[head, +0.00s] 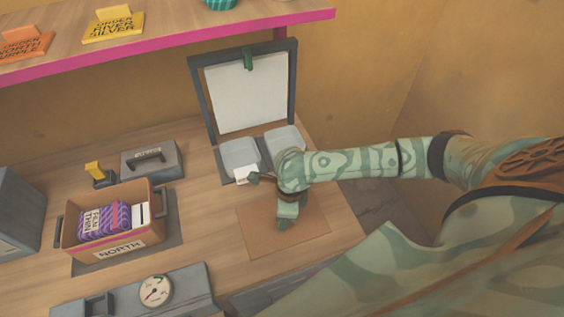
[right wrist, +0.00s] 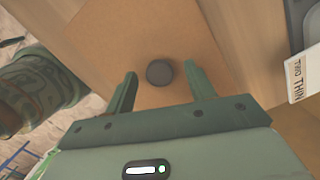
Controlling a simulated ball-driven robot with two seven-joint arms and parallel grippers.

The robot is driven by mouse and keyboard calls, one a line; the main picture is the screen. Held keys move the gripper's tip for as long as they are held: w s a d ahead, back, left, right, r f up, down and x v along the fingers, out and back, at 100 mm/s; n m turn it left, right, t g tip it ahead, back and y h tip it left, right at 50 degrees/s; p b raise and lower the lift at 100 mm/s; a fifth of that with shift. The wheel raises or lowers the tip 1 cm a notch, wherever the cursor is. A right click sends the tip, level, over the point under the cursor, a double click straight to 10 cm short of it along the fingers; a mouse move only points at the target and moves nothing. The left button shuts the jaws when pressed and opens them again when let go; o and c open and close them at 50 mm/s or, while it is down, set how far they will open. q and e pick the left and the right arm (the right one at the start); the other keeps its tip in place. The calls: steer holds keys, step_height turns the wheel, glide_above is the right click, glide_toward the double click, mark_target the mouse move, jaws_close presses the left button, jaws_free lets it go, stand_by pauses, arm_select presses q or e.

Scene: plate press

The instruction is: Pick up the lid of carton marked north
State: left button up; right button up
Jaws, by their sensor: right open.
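The carton marked NORTH (head: 119,247) stands open on the left of the counter, with purple patterned things and a white-labelled piece inside. A flat brown panel (head: 257,238), which looks like its lid, lies on the counter to the right. In the right wrist view the brown panel (right wrist: 112,38) has a dark round knob (right wrist: 159,73). My right gripper (head: 284,222) is over the panel and hides the knob in the head view. Its open fingers (right wrist: 160,76) show one on each side of the knob, apart from it. My left gripper is not in view.
A tall-framed press (head: 293,85) with two pale plates (head: 240,153) stands behind my right gripper. A white card (right wrist: 301,78) reads TWO THIN. A grey box with a handle (head: 153,158), a dial scale (head: 155,289) and a pink-edged shelf (head: 200,38) are around.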

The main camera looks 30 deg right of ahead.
steer(key=shift+f, duration=0.15)
steer(key=shift+c, duration=0.3)
jaws_close()
